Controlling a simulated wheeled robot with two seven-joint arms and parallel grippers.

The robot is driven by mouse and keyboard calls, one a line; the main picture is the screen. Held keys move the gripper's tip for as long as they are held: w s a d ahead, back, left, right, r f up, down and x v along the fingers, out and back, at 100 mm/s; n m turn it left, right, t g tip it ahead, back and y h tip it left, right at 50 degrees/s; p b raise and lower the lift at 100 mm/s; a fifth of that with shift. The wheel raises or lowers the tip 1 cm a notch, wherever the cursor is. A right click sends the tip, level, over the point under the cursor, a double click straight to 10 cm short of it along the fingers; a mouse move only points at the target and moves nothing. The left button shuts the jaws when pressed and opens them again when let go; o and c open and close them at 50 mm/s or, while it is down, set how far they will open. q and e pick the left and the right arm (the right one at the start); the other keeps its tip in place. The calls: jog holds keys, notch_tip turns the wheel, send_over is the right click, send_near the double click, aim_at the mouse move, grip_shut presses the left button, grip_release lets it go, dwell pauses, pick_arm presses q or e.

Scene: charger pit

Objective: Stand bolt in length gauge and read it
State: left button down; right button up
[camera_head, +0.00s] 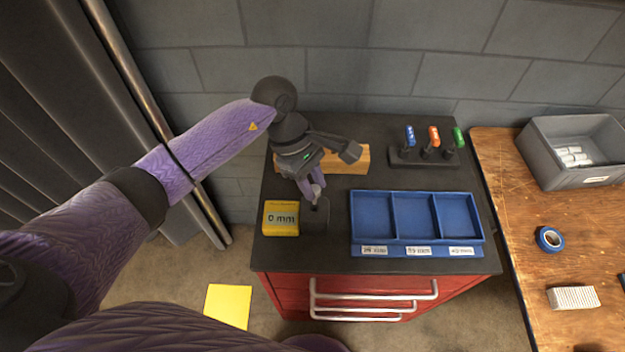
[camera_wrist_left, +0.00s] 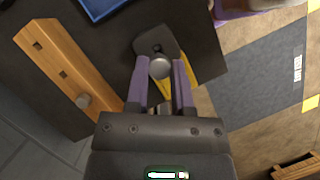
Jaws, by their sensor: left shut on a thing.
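My left gripper (camera_head: 313,188) points down over the dark gauge block (camera_head: 318,222) on the cart top. It is shut on a bolt, whose round grey head (camera_wrist_left: 160,67) shows between the purple fingers in the left wrist view. The bolt is beside the hole in the block in that view; its lower end is hidden, so I cannot tell whether it touches. The yellow gauge display (camera_head: 281,218) beside the block reads 0 mm. My right gripper is out of view.
A blue tray (camera_head: 416,245) with three empty, labelled compartments lies right of the gauge. A black stand (camera_head: 408,157) with blue, orange and green-topped tools is behind it. A wooden table (camera_head: 520,290) with a grey bin (camera_head: 555,170) and blue tape (camera_head: 549,239) is at right.

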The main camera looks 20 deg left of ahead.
aim_at(312, 206)
pick_arm(q)
jog(key=shift+f+b, duration=2.45)
jog(key=shift+f, duration=0.3)
dwell(0.8)
jog(key=shift+c, duration=2)
grip_release()
jog(key=shift+a+r, duration=0.1)
jog(key=shift+r, duration=0.2)
jog(key=p+v, duration=0.1)
jog(key=v, duration=0.8)
jog(key=shift+r, duration=0.15)
